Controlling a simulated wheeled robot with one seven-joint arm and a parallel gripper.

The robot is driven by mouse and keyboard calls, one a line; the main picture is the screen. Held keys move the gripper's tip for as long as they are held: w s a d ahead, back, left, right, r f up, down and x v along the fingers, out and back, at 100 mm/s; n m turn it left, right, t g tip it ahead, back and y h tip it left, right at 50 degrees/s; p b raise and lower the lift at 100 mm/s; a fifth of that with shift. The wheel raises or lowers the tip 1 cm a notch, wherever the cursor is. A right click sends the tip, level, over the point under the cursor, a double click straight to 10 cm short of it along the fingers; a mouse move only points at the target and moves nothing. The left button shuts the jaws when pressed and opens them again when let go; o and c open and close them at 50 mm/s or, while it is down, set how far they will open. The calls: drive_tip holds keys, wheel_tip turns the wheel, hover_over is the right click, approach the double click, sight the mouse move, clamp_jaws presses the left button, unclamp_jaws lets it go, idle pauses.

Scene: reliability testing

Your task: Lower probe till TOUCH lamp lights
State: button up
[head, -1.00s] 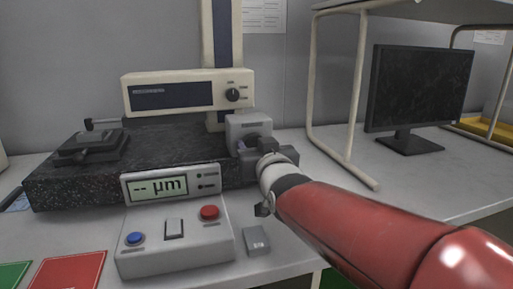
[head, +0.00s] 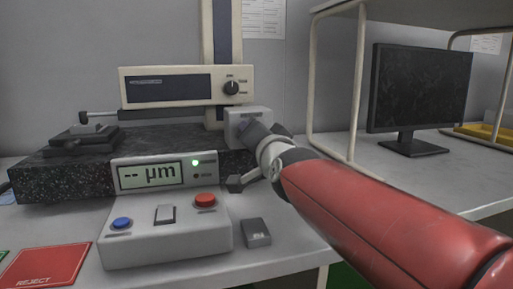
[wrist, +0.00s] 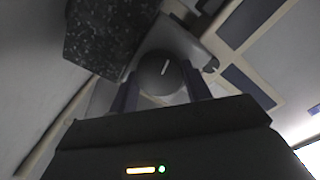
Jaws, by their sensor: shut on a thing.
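The measuring instrument has a cream drive unit (head: 187,86) on a column. A thin probe arm (head: 100,116) reaches left from it, its tip just over a small block (head: 84,134) on the granite slab (head: 63,172); contact is too small to judge. The display (head: 150,175) reads "-- µm". Its upper lamp (head: 195,163) glows green, the lower one is dark; their labels are unreadable. In the wrist view, my gripper (wrist: 162,88) is shut on a round dark knob (wrist: 163,70) with a white mark. The knob sits on a grey box (head: 243,121) at the slab's right end.
The control console (head: 165,245) in front has a blue button (head: 121,223), a rocker switch and a red button (head: 205,200). A small grey box (head: 256,233) stands to its right. A red REJECT mat (head: 45,266) lies front left. A monitor (head: 420,90) stands at right.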

drive_tip(key=shift+m+b, duration=0.4)
drive_tip(key=shift+m, duration=0.7)
drive_tip(key=o, duration=1)
drive_tip(key=v, duration=0.7)
drive_tip(key=shift+s+d, duration=0.15)
drive_tip(key=shift+s, duration=0.2)
